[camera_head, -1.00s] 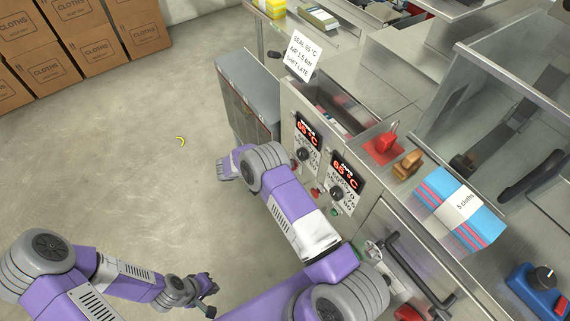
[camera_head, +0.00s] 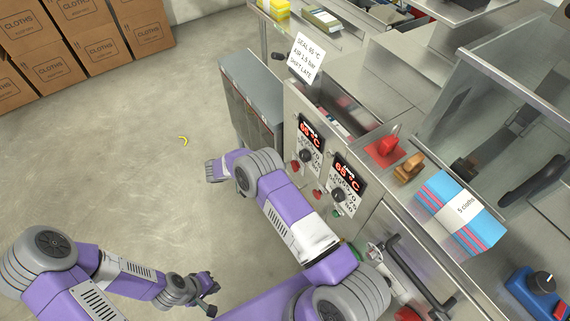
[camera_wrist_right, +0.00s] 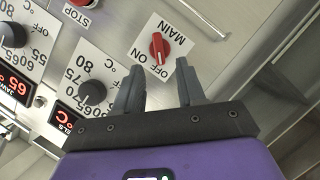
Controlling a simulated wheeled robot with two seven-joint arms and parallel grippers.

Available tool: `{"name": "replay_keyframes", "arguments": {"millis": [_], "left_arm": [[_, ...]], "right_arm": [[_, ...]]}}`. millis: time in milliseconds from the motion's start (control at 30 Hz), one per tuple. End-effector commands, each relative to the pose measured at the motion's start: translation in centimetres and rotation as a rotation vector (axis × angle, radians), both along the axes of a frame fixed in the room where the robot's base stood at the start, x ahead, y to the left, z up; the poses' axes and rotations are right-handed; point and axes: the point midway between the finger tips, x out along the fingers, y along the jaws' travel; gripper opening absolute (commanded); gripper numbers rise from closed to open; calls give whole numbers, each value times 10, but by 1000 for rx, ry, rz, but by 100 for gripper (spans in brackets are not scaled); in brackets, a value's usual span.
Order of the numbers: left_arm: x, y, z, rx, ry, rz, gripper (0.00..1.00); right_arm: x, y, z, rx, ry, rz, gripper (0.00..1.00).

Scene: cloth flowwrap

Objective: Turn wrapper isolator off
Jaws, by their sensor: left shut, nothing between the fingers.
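The isolator is a red rotary knob (camera_wrist_right: 158,48) on a white plate marked MAIN, OFF and ON, upside down in the right wrist view. I cannot tell for sure which mark it points to. In the head view the red knob (camera_head: 295,166) shows at the left end of the control panel, just right of my right wrist. My right gripper (camera_wrist_right: 158,68) is open and empty, its fingertips short of the knob and either side of it. In the head view its fingers cannot be made out. My left gripper (camera_head: 211,288) is shut and empty at the lower left, over the floor.
Two dials (camera_head: 306,156) with red displays and a red stop button (camera_head: 317,194) sit right of the knob on the panel. A grey cabinet (camera_head: 250,85) stands left of the machine. Cloth boxes (camera_head: 90,40) are at the back left. Open floor lies between.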

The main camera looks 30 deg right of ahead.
Motion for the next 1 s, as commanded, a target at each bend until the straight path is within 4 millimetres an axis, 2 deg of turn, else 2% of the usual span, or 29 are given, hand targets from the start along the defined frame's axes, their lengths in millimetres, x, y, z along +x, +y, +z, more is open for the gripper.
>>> {"name": "replay_keyframes", "arguments": {"millis": [133,333,833,1000], "left_arm": [[0,0,3,0,0,0,0],[0,0,4,0,0,0,0],[0,0,4,0,0,0,0],[0,0,10,0,0,0,0]], "right_arm": [[4,21,6,0,0,0,39],[6,30,9,1,0,-2,39],[7,28,8,-1,-3,4,39],[20,7,6,-7,-90,125,39]]}}
